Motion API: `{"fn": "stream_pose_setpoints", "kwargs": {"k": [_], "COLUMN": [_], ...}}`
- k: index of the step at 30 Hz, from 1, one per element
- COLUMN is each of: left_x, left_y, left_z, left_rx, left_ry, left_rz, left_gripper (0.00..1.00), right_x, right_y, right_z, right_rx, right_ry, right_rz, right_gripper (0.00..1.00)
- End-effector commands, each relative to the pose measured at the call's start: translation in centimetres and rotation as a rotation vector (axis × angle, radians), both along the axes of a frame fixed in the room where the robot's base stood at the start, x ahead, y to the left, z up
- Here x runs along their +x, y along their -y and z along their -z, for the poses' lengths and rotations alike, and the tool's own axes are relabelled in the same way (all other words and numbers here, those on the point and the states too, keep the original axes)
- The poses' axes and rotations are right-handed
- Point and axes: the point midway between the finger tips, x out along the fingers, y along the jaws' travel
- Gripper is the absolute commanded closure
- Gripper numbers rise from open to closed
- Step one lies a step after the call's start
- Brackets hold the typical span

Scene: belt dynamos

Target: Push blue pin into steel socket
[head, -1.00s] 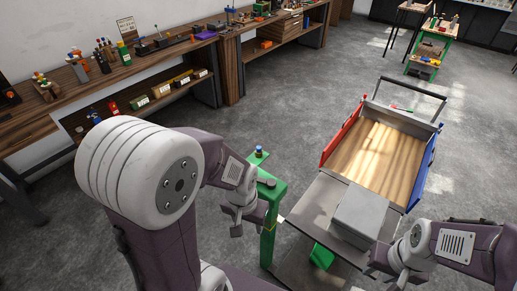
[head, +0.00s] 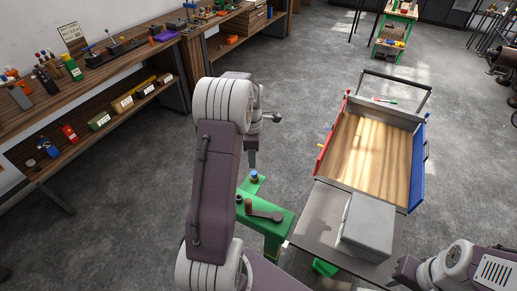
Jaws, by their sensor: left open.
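A small blue-topped pin (head: 254,175) stands upright on a green plate at the back of a green stand (head: 270,228), left of centre. A steel socket cannot be made out for certain; a grey lever-like metal part (head: 266,215) and a short brown cylinder (head: 248,206) sit on the stand's top. My left gripper (head: 262,138) is open and empty, beyond the pin in the picture and apart from it, partly hidden behind my left arm. My right arm comes in at the lower right; its gripper (head: 402,273) is at the frame's bottom edge, and its fingers are unclear.
A cart with a wooden bed (head: 368,150), red and blue sides and a grey box (head: 368,226) stands to the right of the stand. A workbench (head: 100,80) with tools and shelf boxes runs along the left wall.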

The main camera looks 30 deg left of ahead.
Motion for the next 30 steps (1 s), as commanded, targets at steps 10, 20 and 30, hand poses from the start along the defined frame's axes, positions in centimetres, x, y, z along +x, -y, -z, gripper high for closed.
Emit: {"fn": "stream_pose_setpoints", "kwargs": {"k": [10,20,30], "left_x": [-0.1,0.0,0.1], "left_y": [0.1,0.2,0.1], "left_z": [4.1,8.7,9.0], "left_rx": [-0.002,0.001,0.001], "left_ry": [-0.002,0.001,0.004], "left_rz": [0.003,0.005,0.005], "left_gripper": [0.51,0.51,0.68], "right_x": [0.0,0.0,0.0], "right_y": [0.0,0.0,0.0], "right_z": [-0.7,-1.3,-1.3], "right_rx": [0.000,0.000,0.000], "right_ry": [0.000,0.000,0.000], "right_rz": [0.000,0.000,0.000], "right_gripper": [0.64,0.64,0.64]}}
